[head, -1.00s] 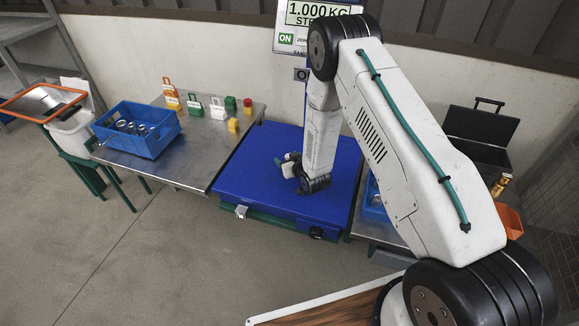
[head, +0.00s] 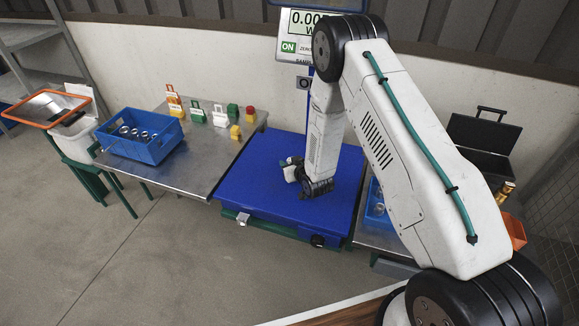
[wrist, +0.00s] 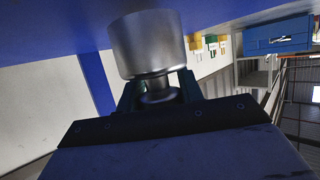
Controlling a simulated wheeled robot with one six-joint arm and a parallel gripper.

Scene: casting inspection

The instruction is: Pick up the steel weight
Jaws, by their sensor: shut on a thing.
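In the wrist view the steel weight (wrist: 147,44) is a grey metal cylinder with a narrow neck. My gripper (wrist: 157,92) is shut on that neck.
A steel table (head: 180,180) stands left of the scale, with a blue crate (head: 155,150) of metal parts and several coloured blocks. A black open case (head: 482,150) and an orange bin (head: 514,232) are at right.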

